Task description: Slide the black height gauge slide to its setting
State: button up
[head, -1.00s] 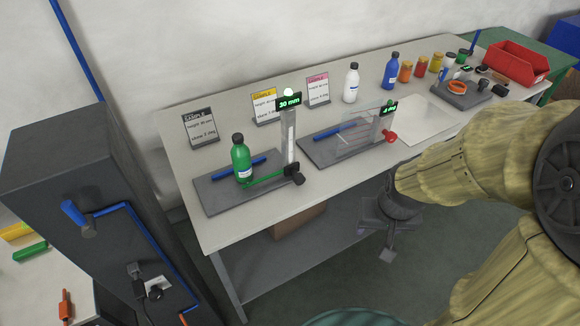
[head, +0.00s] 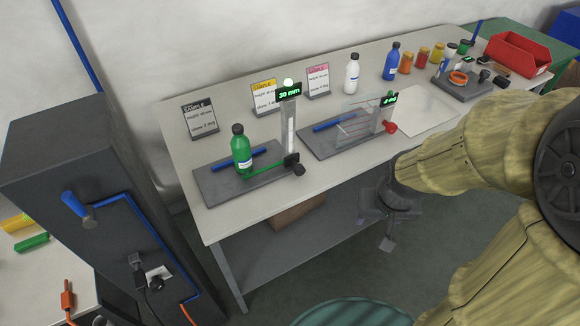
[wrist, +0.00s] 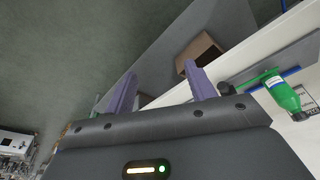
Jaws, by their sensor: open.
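The black height gauge slide (head: 291,160) with its black knob (head: 298,169) sits low on the upright grey post (head: 290,128). Its green pointer (head: 265,167) reaches left to the green bottle (head: 241,153), which stands upright on the grey base plate (head: 209,188). The display (head: 289,92) on the post reads 30 mm, with a lit green lamp above. In the wrist view, the slide's dark knob (wrist: 225,88) and the bottle (wrist: 284,94) lie to the right of my gripper (wrist: 161,84). Its two purple fingers are apart and empty. My gripper is hidden in the head view.
A second gauge (head: 380,118) with a red knob (head: 389,128) stands to the right. Sample cards (head: 200,118) stand behind. A dark cabinet (head: 60,165) with a blue handle is at left. Bottles, jars and a red bin (head: 515,55) fill the far right. A box (head: 297,212) sits below.

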aim_at(302, 171)
jog(key=w+d+f+n+t+b, duration=0.15)
jog(key=w+f+t, duration=0.35)
jog(key=w, duration=0.5)
jog(key=w+a+f+n+t+y+b, duration=0.2)
jog(key=a+f+y, duration=0.3)
jog(key=a+y, duration=0.3)
jog(key=shift+w+n+t+y+b, duration=0.4)
jog(key=shift+w+n+t, duration=0.1)
jog(key=shift+w+n, duration=0.2)
jog(key=p+x, duration=0.2)
jog(key=x, duration=1.5)
jog(key=shift+a+f, duration=0.1)
jog(key=shift+f, duration=0.05)
